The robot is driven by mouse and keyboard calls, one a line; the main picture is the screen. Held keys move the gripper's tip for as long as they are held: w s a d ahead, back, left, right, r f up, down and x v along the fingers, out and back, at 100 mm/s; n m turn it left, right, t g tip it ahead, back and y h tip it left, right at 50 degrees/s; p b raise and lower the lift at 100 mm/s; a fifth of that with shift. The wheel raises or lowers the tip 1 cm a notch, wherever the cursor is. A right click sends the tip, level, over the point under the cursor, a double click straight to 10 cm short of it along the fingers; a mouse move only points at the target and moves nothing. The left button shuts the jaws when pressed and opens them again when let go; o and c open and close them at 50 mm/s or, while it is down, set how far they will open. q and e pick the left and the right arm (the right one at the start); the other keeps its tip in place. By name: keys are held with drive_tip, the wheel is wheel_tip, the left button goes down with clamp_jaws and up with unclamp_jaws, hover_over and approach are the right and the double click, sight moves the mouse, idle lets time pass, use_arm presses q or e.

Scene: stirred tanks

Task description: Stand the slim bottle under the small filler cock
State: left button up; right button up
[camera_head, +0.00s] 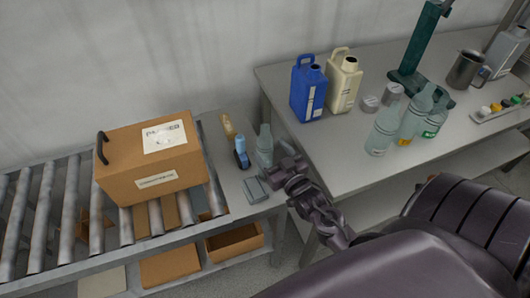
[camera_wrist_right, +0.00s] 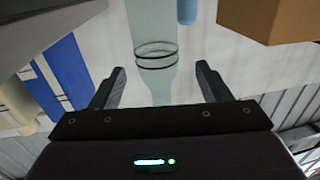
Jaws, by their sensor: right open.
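A slim, clear, pale bottle (camera_head: 264,147) stands upright on the grey side top at the end of the rollers. My right gripper (camera_head: 279,163) is beside it, on its right. In the right wrist view the bottle (camera_wrist_right: 152,30), with dark rings at its neck, shows ahead of and between the open fingers (camera_wrist_right: 158,86); I cannot tell whether they touch it. A green stand (camera_head: 417,48) rises at the back of the right table; I cannot make out a small filler cock on it. My left gripper is not in view.
A blue bottle (camera_head: 241,152) and a grey block (camera_head: 256,190) are close by. A cardboard box (camera_head: 152,160) sits on the rollers. Blue (camera_head: 308,90) and cream (camera_head: 343,82) jugs and several clear bottles (camera_head: 382,132) stand on the right table, whose front left is clear.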

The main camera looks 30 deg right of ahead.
sight(270, 147)
drive_tip(key=w, duration=0.2)
drive_tip(key=w+p, duration=0.1)
drive_tip(key=shift+w+d+r, duration=0.2)
drive_tip(key=shift+w+d, duration=0.1)
drive_tip(key=shift+w, duration=0.05)
drive_tip(key=shift+w+f, duration=0.15)
drive_tip(key=shift+w, duration=0.3)
drive_tip(key=c, duration=1.4)
